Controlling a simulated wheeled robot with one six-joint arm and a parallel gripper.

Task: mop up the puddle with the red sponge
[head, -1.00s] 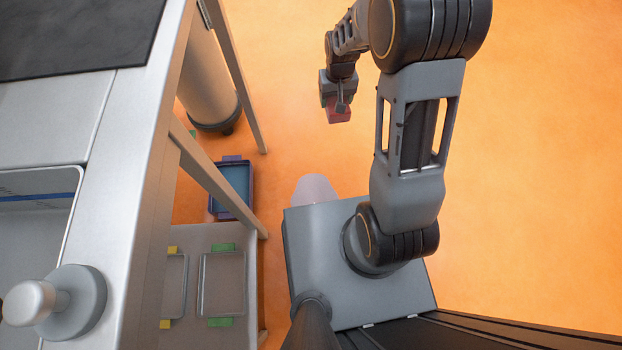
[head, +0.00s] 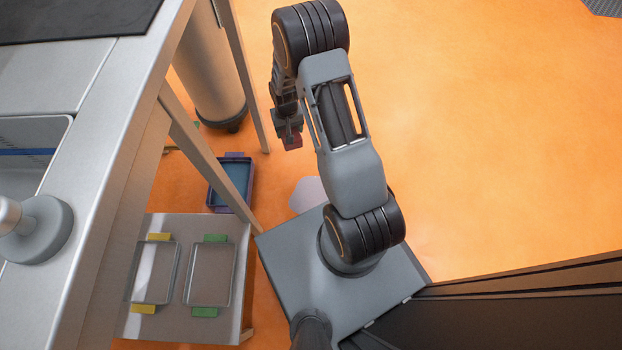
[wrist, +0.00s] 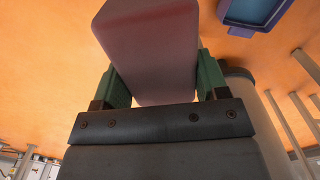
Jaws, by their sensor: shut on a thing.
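The red sponge (head: 292,143) is held at the end of my arm, above the orange floor. In the wrist view the sponge (wrist: 150,50) fills the upper middle, looking dull pink-red. My gripper (head: 289,133) is shut on it, with a green-padded finger on either side in the wrist view. A pale, whitish patch on the floor, which looks like the puddle (head: 306,193), lies just beyond my grey base. Part of it is hidden by my base and arm. The sponge is beyond the patch in the head view, apart from it.
A blue-purple tub (head: 232,184) stands on the floor left of the puddle, by a table leg (head: 205,150). A low shelf (head: 215,312) holds two trays with yellow and green clips. A grey cylinder (head: 208,75) stands behind. Open floor (head: 480,130) lies right.

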